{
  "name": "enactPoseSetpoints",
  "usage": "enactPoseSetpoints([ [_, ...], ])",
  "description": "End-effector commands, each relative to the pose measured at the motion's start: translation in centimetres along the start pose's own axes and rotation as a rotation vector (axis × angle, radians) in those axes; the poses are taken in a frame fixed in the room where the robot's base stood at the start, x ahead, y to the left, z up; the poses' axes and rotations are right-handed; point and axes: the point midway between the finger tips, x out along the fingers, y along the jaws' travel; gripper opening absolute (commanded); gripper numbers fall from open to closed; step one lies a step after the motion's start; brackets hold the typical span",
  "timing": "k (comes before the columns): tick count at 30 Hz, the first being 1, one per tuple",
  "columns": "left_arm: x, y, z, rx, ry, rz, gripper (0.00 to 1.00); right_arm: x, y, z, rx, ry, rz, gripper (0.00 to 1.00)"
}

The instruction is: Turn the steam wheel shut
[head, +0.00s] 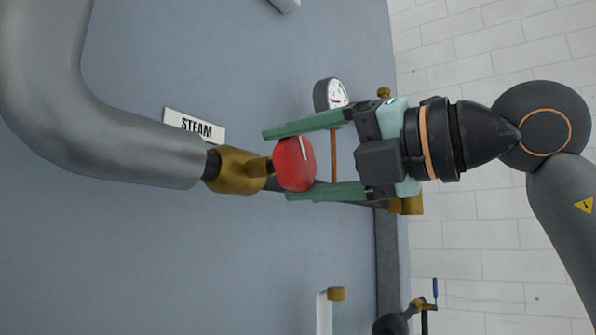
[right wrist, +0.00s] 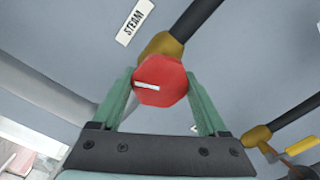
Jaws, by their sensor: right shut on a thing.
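The steam wheel (head: 294,164) is a red, many-sided knob with a white mark on its face. It sits on a brass valve (head: 236,171) at the end of a thick grey pipe, below a "STEAM" label (head: 195,126). My right gripper (head: 288,163) comes from the right with its green fingers on opposite sides of the wheel, shut on it. In the right wrist view the wheel (right wrist: 160,81) sits between the two fingers, its white mark nearly level and slightly tilted. My left gripper is not in view.
A round gauge (head: 331,95) stands just above the gripper. A copper rod runs behind the fingers. A smaller valve with a blue-tipped handle (head: 425,304) is at lower right. A white brick wall (head: 480,60) is at right.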

Motion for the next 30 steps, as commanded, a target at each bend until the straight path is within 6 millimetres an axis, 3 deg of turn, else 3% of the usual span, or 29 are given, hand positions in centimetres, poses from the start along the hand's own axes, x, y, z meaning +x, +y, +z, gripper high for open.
enactPoseSetpoints([
  [15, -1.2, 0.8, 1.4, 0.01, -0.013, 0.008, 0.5, 0.1, -0.1, -0.2, 0.372, 0.004, -0.003, 0.21],
  [30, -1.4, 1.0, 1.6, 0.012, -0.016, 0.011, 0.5, 0.1, 0.0, -0.1, 0.462, 0.004, -0.003, 0.21],
])
